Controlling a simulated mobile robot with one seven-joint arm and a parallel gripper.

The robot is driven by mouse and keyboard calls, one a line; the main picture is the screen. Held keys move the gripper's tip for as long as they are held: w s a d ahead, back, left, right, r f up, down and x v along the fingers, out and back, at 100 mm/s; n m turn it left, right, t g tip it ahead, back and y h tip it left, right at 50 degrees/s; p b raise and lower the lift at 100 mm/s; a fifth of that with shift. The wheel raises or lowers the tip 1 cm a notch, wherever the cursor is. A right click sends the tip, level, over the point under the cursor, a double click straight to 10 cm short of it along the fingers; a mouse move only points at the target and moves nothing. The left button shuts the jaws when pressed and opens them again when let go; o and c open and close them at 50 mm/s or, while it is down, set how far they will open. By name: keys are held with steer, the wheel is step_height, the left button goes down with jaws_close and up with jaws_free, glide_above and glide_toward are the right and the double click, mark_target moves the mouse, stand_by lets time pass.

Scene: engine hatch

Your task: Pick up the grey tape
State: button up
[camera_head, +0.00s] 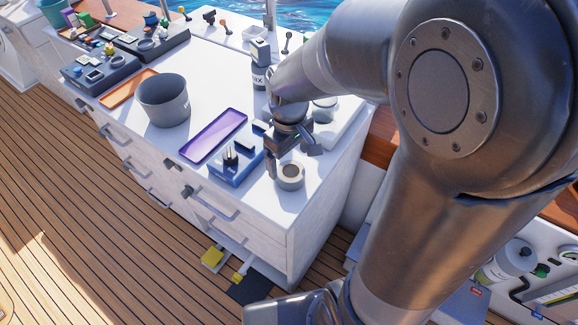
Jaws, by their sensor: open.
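The grey tape (291,177) is a round roll with a light hollow centre. It lies flat on the white cabinet top, near the front right corner. My gripper (290,160) is open, with its fingers pointing down just above and behind the tape. One finger hangs at the tape's left side and the other is to its upper right. I cannot tell whether either finger touches the tape. Nothing shows between the fingers.
A purple tray (213,137), a grey bucket (163,101) and an orange tray (127,90) lie further left. A dark bottle (259,78) and a lidded jar (325,110) stand behind my gripper.

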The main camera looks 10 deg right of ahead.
mark_target(290, 170)
steer(key=shift+d+f, duration=0.1)
steer(key=shift+f, duration=2.95)
steer(key=shift+c, duration=0.4)
steer(key=c, duration=1)
